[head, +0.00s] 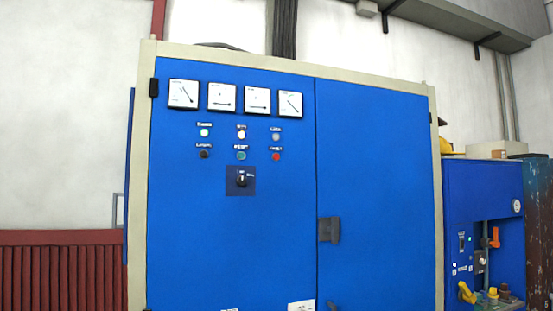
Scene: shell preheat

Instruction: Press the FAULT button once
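A large blue cabinet (230,255) with a cream frame stands ahead. Its left door carries two rows of small round fittings, each with a label too small to read. The lower row has a black one (204,155), a teal one (241,156) and a red one (276,157). I cannot tell which is the FAULT button. My gripper is not in view.
Several white dial meters (221,97) sit above the fittings, and a black rotary switch (241,180) below. A door handle (328,230) sticks out from the right door. A smaller blue unit (484,180) with an orange handle (495,237) stands at right, a red ribbed panel (60,270) at left.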

